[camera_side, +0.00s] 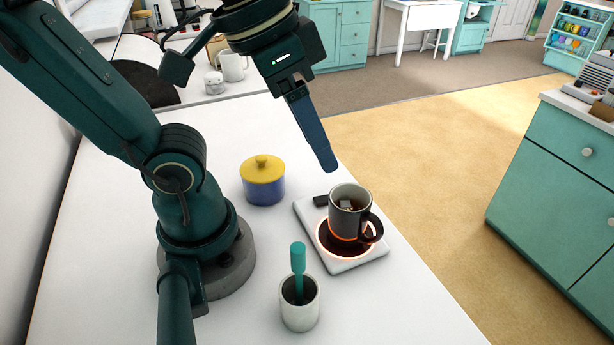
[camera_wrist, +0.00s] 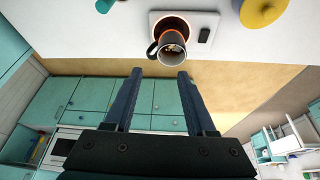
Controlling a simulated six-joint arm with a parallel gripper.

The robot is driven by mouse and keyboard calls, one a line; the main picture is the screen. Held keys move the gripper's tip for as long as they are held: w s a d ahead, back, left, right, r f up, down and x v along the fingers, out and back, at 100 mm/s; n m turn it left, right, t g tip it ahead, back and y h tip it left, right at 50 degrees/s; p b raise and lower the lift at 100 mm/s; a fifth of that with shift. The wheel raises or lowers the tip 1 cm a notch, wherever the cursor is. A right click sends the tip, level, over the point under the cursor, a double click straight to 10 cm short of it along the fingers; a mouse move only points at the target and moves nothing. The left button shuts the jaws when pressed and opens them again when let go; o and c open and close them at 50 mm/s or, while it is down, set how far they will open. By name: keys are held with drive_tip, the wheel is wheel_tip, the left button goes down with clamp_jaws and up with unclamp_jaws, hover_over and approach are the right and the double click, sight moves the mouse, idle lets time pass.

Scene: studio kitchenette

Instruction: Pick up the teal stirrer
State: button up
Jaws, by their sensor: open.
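The teal stirrer (camera_side: 298,258) stands nearly upright in a small off-white cup (camera_side: 300,312) at the front of the white counter. Its thick upper end sticks out above the rim; its lower end is hidden inside the cup. In the wrist view a teal piece that looks like the stirrer (camera_wrist: 104,5) shows at the top edge, cut off by the frame. My gripper (camera_side: 329,166) is above and behind the mug, up and to the right of the stirrer and well apart from it. In the wrist view its two fingers (camera_wrist: 160,73) are spread with nothing between them.
A dark mug (camera_side: 344,210) of dark liquid stands on a white warmer (camera_side: 347,264) with a glowing orange ring, behind and right of the cup. A blue jar with a yellow lid (camera_side: 263,182) stands further back. The counter's right edge drops to the floor.

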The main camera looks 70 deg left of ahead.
sight(296, 246)
drive_tip(key=s+d+m+g, duration=0.1)
drive_tip(key=d, duration=0.1)
drive_tip(key=s+d+m+g, duration=0.1)
drive_tip(key=s+d, duration=0.1)
drive_tip(key=s+d+m+g, duration=0.1)
drive_tip(key=d+g, duration=0.1)
drive_tip(key=d, duration=0.1)
drive_tip(key=shift+s+m, duration=0.3)
drive_tip(key=shift+m, duration=0.1)
drive_tip(key=shift+y, duration=0.3)
drive_tip(key=f, duration=0.7)
drive_tip(key=shift+s+d, duration=0.25)
drive_tip(key=shift+s, duration=0.05)
drive_tip(key=shift+f, duration=2.95)
clamp_jaws()
